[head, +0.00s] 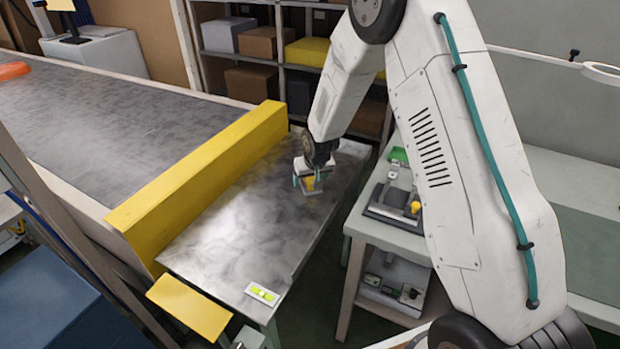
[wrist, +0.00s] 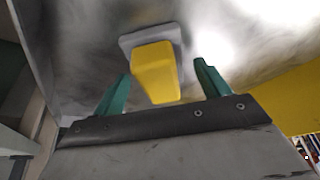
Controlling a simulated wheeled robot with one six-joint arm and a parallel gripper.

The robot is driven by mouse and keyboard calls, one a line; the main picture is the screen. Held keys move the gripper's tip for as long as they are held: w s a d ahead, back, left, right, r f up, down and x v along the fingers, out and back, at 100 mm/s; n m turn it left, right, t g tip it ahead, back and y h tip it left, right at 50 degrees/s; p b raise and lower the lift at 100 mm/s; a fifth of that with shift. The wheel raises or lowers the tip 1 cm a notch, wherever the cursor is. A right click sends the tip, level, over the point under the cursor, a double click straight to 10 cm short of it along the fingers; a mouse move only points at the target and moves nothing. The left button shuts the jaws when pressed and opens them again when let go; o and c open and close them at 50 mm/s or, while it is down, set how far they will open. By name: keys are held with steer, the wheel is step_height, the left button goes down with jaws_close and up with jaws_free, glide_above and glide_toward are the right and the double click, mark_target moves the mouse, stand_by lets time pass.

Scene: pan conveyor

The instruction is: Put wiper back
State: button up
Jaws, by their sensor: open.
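The wiper has a yellow block handle (wrist: 154,75) on a grey base. It stands on the bare metal table in the wrist view, and in the head view the wiper (head: 311,187) is small and partly covered by my gripper. My gripper (head: 306,178) is open just above it. In the wrist view, the two green fingers of my gripper (wrist: 163,72) are on either side of the yellow handle, with a visible gap on both sides. The exact height of the fingers over the handle cannot be told.
A yellow barrier (head: 195,180) separates the metal table (head: 225,235) from the conveyor (head: 95,120). A small green-and-white level (head: 262,294) lies at the table's near end. A side table on the right holds a grey device with a yellow knob (head: 415,207). Shelves with boxes stand behind.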

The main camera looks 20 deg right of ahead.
steer(key=s+d+r+g, duration=0.1)
steer(key=s+r, duration=0.9)
steer(key=r, duration=0.3)
steer(key=s+d+r, duration=0.1)
steer(key=s+r, duration=1)
steer(key=r, duration=0.3)
steer(key=s+r+g, duration=0.1)
steer(key=s+r, duration=0.1)
steer(key=s, duration=1)
steer(key=s+r+g, duration=0.1)
steer(key=s+r, duration=0.2)
steer(key=s, duration=0.8)
steer(key=shift+s+d, duration=0.4)
steer(key=shift+d, duration=0.05)
steer(key=shift+r, duration=0.1)
